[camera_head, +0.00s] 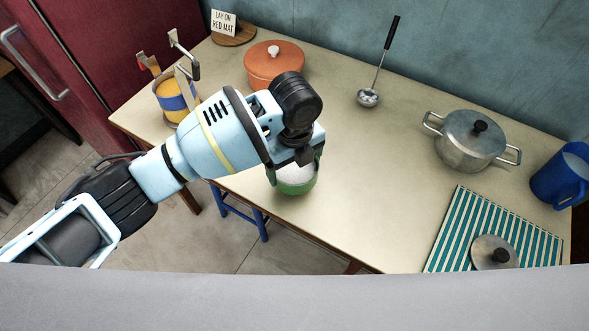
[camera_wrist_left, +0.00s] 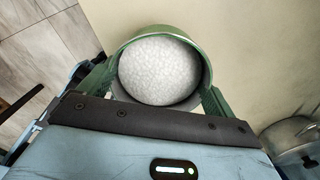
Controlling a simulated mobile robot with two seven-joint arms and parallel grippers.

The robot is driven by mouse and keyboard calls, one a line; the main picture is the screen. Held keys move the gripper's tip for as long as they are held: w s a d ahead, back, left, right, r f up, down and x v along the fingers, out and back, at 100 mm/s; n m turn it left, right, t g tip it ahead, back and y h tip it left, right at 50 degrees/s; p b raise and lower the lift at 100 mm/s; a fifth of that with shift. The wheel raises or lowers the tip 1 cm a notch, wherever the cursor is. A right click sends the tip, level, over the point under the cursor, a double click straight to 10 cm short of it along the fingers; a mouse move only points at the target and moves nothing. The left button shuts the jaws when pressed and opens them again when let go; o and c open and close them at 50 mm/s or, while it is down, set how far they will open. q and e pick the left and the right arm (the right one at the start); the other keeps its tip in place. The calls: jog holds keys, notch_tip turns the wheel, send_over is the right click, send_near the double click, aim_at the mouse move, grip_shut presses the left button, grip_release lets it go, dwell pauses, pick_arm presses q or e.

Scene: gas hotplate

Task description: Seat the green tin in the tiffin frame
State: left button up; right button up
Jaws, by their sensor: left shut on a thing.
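The green tin (camera_head: 295,183), with a pale white filling, is at the table's front edge in the head view. Its round open top also shows in the wrist view (camera_wrist_left: 160,72). My left gripper (camera_head: 303,160) is shut on the tin, with a finger at each side in the wrist view (camera_wrist_left: 156,98). My wrist hides part of the tin in the head view; I cannot tell whether its base touches the table. The tiffin frame (camera_head: 183,84) stands at the table's left end, its upright metal parts around a yellow and blue tin (camera_head: 171,98). My forearm partly covers it.
An orange lidded pot (camera_head: 274,62) stands behind my wrist. A ladle (camera_head: 369,97), a steel pot (camera_head: 470,142) and a blue jug (camera_head: 561,178) are farther right. A striped mat (camera_head: 470,225) bears a lid (camera_head: 494,252). The table's middle is clear.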

pick_arm(q)
jog(key=s+r+p, duration=0.1)
jog(key=s, duration=1.4)
jog(key=shift+s, duration=0.4)
jog(key=shift+a, duration=0.1)
